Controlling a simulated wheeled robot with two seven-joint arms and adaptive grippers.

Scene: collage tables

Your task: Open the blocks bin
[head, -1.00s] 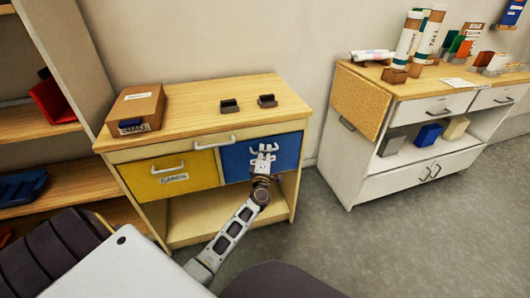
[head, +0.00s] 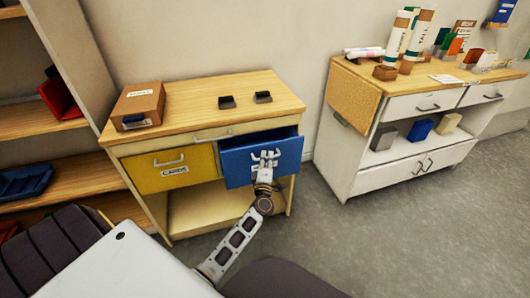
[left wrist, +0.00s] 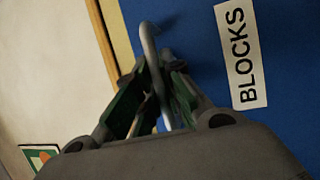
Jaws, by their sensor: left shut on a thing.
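The blocks bin (head: 290,155) is a blue drawer on the right side of the wooden cabinet. It stands partly pulled out, with a dark gap above its front. In the left wrist view its blue front (left wrist: 290,110) carries a white label reading BLOCKS (left wrist: 240,55). My left gripper (head: 264,162) is at the bin's front, shut on the metal handle (left wrist: 150,40), which passes between its fingers in the left wrist view. The arm partly hides the label in the head view. My right gripper is not in view.
The yellow cards bin (head: 145,175) beside it is closed. The cabinet top (head: 200,105) holds a cardboard box (head: 138,106) and two small dark holders. A white cabinet (head: 375,185) stands to the right, with bare floor (head: 310,225) between and in front.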

